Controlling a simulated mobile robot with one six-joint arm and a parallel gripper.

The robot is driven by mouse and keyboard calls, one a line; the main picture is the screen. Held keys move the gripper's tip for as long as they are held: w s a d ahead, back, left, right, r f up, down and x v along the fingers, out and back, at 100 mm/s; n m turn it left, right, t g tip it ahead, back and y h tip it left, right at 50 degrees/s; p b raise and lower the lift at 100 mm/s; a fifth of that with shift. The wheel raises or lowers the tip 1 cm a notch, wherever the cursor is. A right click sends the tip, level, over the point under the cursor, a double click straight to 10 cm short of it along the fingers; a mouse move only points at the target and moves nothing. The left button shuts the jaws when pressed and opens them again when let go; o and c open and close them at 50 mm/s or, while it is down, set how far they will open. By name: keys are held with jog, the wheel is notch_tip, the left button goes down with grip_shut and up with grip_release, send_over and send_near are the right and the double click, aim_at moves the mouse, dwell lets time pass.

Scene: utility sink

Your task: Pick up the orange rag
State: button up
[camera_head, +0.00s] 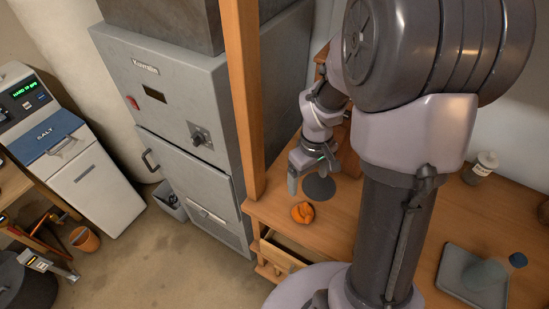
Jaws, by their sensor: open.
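The orange rag (302,212) lies crumpled on the wooden worktop, near its left front corner. The other finger is hard to make out against my arm. The gripper looks empty and apart from the rag. A dark round thing (319,188) shows just below the gripper, partly behind it.
A wooden post (243,95) rises close to the left of my gripper, beside a grey cabinet (178,110). On the right of the worktop are a grey tray (462,270) with a bottle (517,261) and a small jar (481,167). An open drawer (277,256) shows below the worktop.

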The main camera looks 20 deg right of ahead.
jog(key=b, duration=0.3)
send_over(303, 211)
notch_tip(303, 211, down, 12)
jog(key=shift+d+r, duration=0.1)
jog(key=shift+d, duration=0.05)
jog(key=f, duration=0.3)
jog(key=f+b, duration=0.1)
jog(key=f, duration=0.1)
jog(key=shift+a+f, duration=0.2)
jog(key=shift+f, duration=0.2)
jog(key=shift+r, duration=0.1)
jog(key=c, duration=1.4)
notch_tip(303, 211, up, 10)
jog(key=shift+p, duration=1.1)
jog(key=shift+c, duration=0.2)
